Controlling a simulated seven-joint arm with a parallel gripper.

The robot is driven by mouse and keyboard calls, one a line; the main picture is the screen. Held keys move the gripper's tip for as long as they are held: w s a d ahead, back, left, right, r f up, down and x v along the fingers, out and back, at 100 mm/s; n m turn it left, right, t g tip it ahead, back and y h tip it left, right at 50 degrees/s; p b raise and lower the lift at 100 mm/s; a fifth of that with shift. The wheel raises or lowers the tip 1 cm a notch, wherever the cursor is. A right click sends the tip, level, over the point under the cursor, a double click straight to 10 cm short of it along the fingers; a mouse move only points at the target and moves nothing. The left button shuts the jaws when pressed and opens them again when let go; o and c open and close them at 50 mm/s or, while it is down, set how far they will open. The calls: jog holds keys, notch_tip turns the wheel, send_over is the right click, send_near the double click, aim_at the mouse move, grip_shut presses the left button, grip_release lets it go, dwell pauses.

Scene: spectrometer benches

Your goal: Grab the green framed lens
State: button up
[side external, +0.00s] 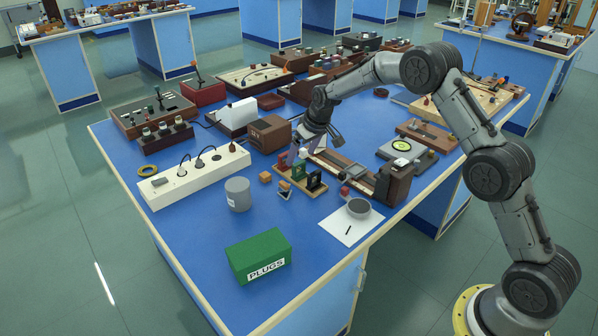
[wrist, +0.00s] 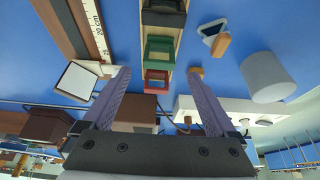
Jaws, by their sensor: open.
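The green framed lens (side external: 298,170) stands upright on a narrow wooden stand, and it also shows near the middle of the wrist view (wrist: 158,52). A black framed lens (side external: 314,182) stands beside it, also seen at the top of the wrist view (wrist: 163,12). A red framed lens (wrist: 156,82) is on the other side of the green one. My gripper (wrist: 158,73) is open, with its two purple fingers spread to either side of this row in the wrist view. In the side view my gripper (side external: 302,150) is just above the stand's far end. It holds nothing.
A long wooden rail with a ruler (side external: 345,172) lies right of the stand. A grey cylinder (side external: 238,194), a white power strip (side external: 194,172) and small wooden-based pieces (side external: 285,193) are to the left. A green PLUGS box (side external: 258,255) is nearer, with clear blue bench around it.

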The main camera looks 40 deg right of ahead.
aim_at(299, 163)
jog(key=x, duration=0.5)
jog(key=shift+s+d+f, duration=0.1)
jog(key=shift+s+f, duration=0.05)
jog(key=shift+s, duration=0.05)
jog(key=c, duration=1.5)
